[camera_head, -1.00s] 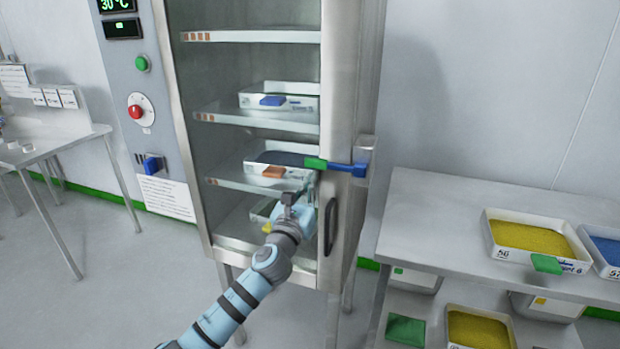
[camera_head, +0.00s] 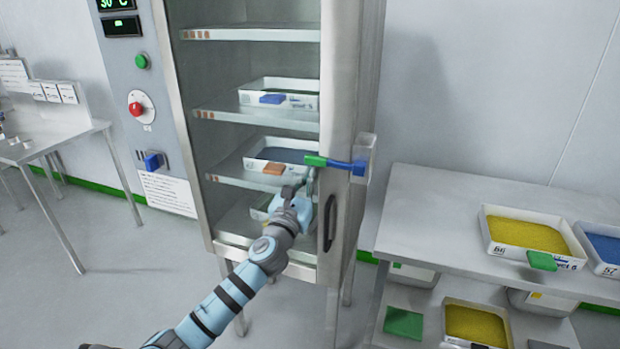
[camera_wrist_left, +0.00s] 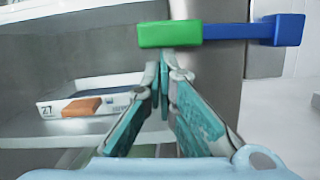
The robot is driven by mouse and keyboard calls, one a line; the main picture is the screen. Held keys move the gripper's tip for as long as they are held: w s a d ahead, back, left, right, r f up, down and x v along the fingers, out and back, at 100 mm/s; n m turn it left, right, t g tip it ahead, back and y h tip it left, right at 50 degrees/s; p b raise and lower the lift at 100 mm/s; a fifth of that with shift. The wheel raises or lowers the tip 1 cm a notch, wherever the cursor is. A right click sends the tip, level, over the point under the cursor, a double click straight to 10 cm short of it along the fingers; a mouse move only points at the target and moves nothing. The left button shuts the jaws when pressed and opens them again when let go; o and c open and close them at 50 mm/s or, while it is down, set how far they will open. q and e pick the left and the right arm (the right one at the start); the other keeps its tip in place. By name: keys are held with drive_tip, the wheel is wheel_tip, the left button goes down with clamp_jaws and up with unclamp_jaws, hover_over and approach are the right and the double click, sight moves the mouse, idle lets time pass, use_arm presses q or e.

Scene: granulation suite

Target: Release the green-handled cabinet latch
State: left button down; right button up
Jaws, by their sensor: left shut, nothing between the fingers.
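The cabinet latch is a blue bar (camera_head: 343,165) with a green handle (camera_head: 315,160) at its left end. It lies nearly level across the front edge of the cabinet's right side. In the left wrist view the green handle (camera_wrist_left: 170,34) spans the top middle, with the blue bar (camera_wrist_left: 240,31) to its right. My left gripper (camera_head: 309,180) is shut and empty, just under the green handle. Its fingertips (camera_wrist_left: 164,66) show right below the handle's lower edge in the wrist view; I cannot tell whether they touch it. My right gripper is not in view.
The cabinet (camera_head: 341,80) holds trays on shelves behind its front, and a dark vertical door handle (camera_head: 329,222) sits below the latch. A metal table (camera_head: 425,215) with trays of yellow and blue material stands at the right. Another table (camera_head: 60,140) stands at the left.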

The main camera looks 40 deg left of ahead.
sight(318, 138)
use_arm(q)
wheel_tip(318, 138, up, 8)
drive_tip(key=m+h+p, duration=0.1)
drive_tip(key=m+p, duration=0.1)
drive_tip(key=p, duration=0.2)
drive_tip(key=m+p, duration=0.3)
drive_tip(key=p, duration=0.1)
drive_tip(key=m+h+p, duration=0.1)
drive_tip(key=m+p, duration=0.2)
drive_tip(key=p, duration=0.1)
drive_tip(key=shift+f+h+p, duration=0.25)
drive_tip(key=shift+h+p, duration=0.05)
drive_tip(key=shift+d+r+p, duration=0.3)
drive_tip(key=shift+r+p, duration=0.2)
drive_tip(key=shift+p, duration=0.4)
drive_tip(key=shift+w, duration=0.1)
